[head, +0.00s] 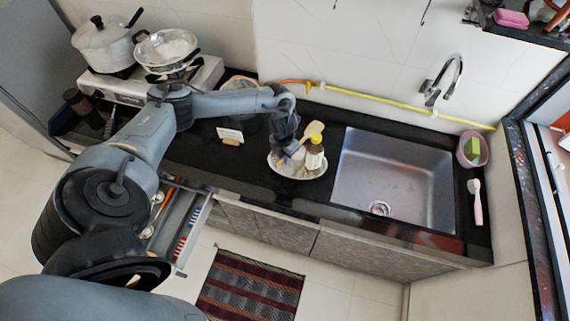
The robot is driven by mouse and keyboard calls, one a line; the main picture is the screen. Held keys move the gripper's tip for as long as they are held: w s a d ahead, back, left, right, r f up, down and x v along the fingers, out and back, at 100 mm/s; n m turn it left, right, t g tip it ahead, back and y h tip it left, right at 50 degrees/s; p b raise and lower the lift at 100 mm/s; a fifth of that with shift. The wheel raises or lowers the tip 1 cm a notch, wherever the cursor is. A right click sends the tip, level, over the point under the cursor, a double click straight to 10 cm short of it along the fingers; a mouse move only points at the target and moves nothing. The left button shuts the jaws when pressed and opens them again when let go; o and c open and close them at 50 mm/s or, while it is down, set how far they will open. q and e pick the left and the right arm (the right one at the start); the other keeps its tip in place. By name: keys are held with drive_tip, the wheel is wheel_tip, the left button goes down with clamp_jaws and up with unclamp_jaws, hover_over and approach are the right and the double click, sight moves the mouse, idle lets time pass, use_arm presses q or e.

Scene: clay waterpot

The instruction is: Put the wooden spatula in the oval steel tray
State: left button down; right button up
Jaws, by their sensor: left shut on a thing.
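My left gripper (291,151) is over the oval steel tray (285,170) on the black counter, left of the sink. A small bottle (314,159) with a dark band stands at the tray's right side, close to the spatula. My right gripper is not in view.
The steel sink (390,180) lies right of the tray. A small white card (230,135) stands to its left. An open drawer (178,232) with utensils sticks out below the counter. Pots (104,45) sit on the stove (205,75) at the back left. A yellow hose (390,105) runs along the wall.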

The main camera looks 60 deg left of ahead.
use_arm(q)
wheel_tip(320, 180, down, 5)
drive_tip(key=shift+r, duration=0.1)
drive_tip(key=shift+f, duration=0.6)
drive_tip(key=shift+f, duration=0.1)
drive_tip(key=shift+f+b, duration=0.5)
drive_tip(key=shift+b, duration=0.25)
drive_tip(key=c, duration=1)
unclamp_jaws()
drive_tip(key=shift+r, duration=0.15)
